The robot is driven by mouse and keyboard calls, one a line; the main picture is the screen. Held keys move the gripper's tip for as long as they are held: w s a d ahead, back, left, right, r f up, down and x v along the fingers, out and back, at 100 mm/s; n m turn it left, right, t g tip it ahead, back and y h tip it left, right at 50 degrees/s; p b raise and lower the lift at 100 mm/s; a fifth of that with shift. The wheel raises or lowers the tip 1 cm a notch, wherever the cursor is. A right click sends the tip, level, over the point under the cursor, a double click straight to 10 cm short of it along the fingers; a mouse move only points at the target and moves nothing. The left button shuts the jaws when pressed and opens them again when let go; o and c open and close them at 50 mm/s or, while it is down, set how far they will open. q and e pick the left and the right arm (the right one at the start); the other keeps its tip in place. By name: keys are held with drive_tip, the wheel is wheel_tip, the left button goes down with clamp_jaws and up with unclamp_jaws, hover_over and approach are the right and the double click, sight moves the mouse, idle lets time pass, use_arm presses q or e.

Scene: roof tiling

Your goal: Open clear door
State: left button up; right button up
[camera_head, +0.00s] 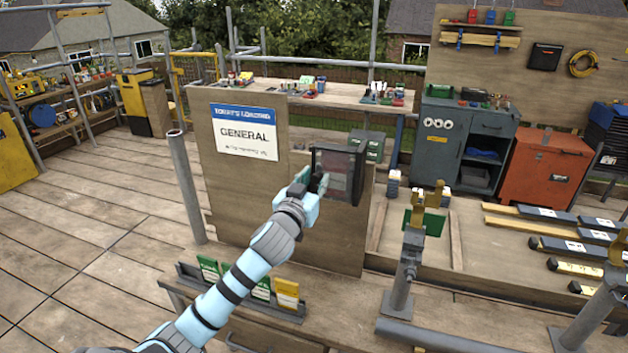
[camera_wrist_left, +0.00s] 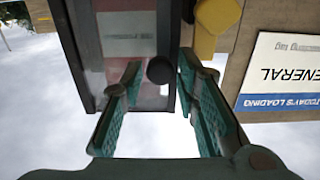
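The clear door (camera_head: 341,168) is a see-through panel in a dark frame on a small box, fixed at the right part of the wooden sign board. It also shows upside down in the wrist view (camera_wrist_left: 128,45), with a dark round knob (camera_wrist_left: 160,70) near its edge. My left gripper (camera_head: 318,184) is in front of the door's left side. In the wrist view its green fingers (camera_wrist_left: 163,98) are apart, with the knob and door edge between them. I cannot tell whether they touch the knob. The door looks shut against its box. My right gripper is out of view.
A yellow piece (camera_wrist_left: 218,14) sits beside the door. The board bears a GENERAL sign (camera_head: 244,132). Below is a rack of green and yellow cards (camera_head: 287,292). A post with a gold holder and green card (camera_head: 418,215) stands right of the door.

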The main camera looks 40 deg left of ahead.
use_arm(q)
drive_tip(key=shift+a, duration=0.1)
clamp_jaws()
drive_tip(key=shift+y, duration=0.3)
